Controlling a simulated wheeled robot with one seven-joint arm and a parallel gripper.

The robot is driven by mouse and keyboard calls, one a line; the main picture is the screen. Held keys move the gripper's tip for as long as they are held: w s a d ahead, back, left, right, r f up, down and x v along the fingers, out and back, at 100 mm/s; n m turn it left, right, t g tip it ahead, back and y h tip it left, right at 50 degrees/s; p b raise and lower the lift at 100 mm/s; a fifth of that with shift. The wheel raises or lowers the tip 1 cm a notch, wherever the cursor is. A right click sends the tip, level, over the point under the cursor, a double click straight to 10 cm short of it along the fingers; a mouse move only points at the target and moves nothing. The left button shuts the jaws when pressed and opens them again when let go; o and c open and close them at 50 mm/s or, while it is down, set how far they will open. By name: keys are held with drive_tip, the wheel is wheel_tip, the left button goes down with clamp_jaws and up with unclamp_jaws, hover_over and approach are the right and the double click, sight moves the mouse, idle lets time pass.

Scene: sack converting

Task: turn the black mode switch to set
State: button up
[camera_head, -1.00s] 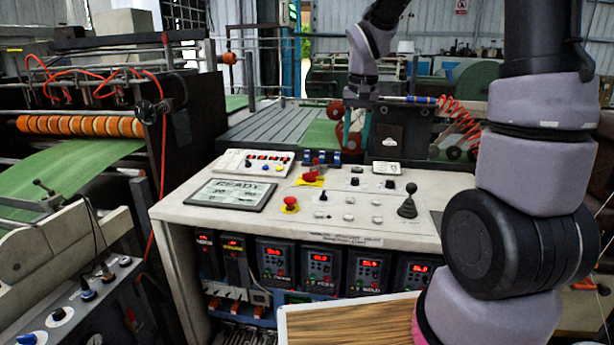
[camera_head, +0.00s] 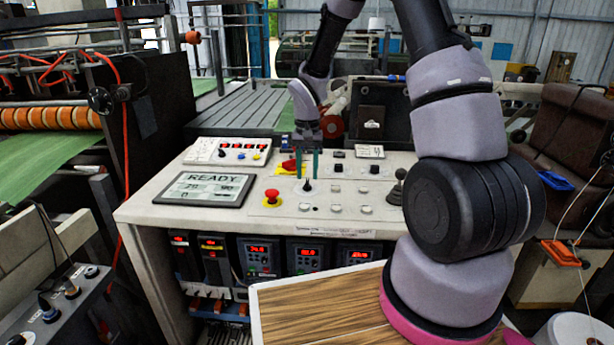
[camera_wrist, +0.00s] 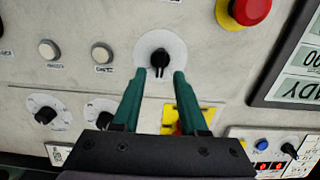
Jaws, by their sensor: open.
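A black rotary switch (camera_wrist: 160,61) sits on a round white dial plate on the pale console top. It also shows in the head view (camera_head: 307,186), below my fingertips. I cannot read any set mark on its dial. My gripper (camera_wrist: 160,76) is open, with its two green fingers pointing down at the panel. In the wrist view the fingertips lie on either side of the switch's near edge, and nothing is held. In the head view my gripper (camera_head: 307,172) is over the middle of the console. I cannot tell whether the fingers touch the switch.
A red mushroom button (camera_head: 272,196) stands left of the switch, beside the READY display (camera_head: 205,188). A red button on yellow (camera_head: 291,166) is close behind. Two more black knobs (camera_wrist: 45,115) and several white buttons are nearby. A black lever (camera_head: 398,188) stands at the right.

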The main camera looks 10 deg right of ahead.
drive_tip(key=shift+f, duration=0.85)
clamp_jaws()
drive_tip(key=shift+n, duration=0.4)
drive_tip(key=n, duration=0.3)
drive_tip(key=shift+a+n, duration=0.15)
drive_tip(key=shift+n, duration=0.25)
drive_tip(key=shift+a+n, duration=0.2)
drive_tip(key=shift+n, duration=1.9)
